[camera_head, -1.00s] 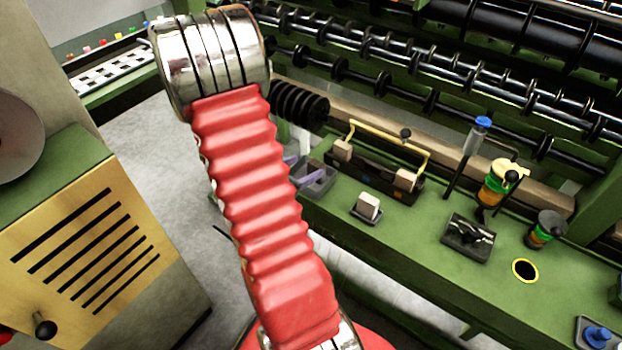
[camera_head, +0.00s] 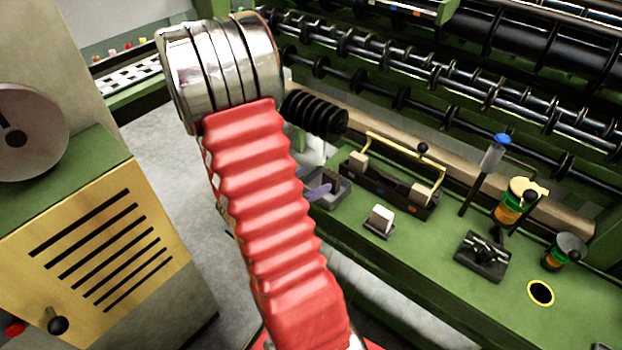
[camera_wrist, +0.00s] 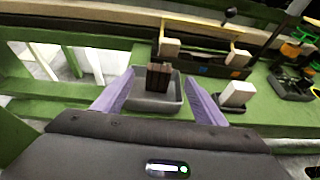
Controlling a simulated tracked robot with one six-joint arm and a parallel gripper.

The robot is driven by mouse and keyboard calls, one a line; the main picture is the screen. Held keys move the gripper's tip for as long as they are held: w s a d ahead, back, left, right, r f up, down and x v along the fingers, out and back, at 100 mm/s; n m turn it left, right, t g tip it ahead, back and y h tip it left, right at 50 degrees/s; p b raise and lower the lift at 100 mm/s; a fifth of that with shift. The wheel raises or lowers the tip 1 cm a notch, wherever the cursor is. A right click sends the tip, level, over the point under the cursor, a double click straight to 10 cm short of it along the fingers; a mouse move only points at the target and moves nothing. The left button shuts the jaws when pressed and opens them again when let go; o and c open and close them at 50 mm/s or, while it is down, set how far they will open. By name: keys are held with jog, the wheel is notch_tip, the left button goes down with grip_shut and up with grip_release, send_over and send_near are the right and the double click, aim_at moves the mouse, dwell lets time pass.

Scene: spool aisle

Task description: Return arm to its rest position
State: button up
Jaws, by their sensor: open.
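My gripper (camera_wrist: 160,98) shows in the wrist view with its two purple fingers spread apart and nothing between them. Beyond the fingertips, a grey tray (camera_wrist: 178,98) sits on the green bench with a dark brown block (camera_wrist: 158,76) standing in it. In the head view my red bellows arm hides most of the gripper. Only a purple finger (camera_head: 320,191) shows at the arm's right edge, in front of the grey tray (camera_head: 342,190).
On the green bench (camera_head: 420,262) are a white block (camera_head: 381,218), a yellow-handled carrier (camera_head: 404,160), a dark fixture (camera_head: 482,255) and a blue-capped post (camera_head: 493,155). Black rollers (camera_head: 450,75) run behind. A yellow-fronted cabinet (camera_head: 100,255) stands left. Grey floor lies between.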

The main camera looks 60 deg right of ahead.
dwell(0.4)
jog(key=s+a+m+g+y, duration=0.3)
jog(key=s+a+m+y, duration=0.3)
jog(key=a+m, duration=0.5)
jog(key=w+a+r+m+t+y, duration=0.3)
jog(key=w+a+r, duration=0.15)
jog(key=a, duration=0.45)
jog(key=w+a+r+m+t+y, duration=0.25)
jog(key=a+r, duration=0.25)
jog(key=a, duration=0.5)
jog(key=w+a+r+t+y, duration=0.1)
jog(key=a+r+t, duration=0.4)
jog(key=a+r, duration=0.5)
jog(key=shift+w+a+r+n+t+y, duration=0.3)
jog(key=shift+a+r+n+t+y, duration=0.05)
jog(key=shift+r, duration=0.05)
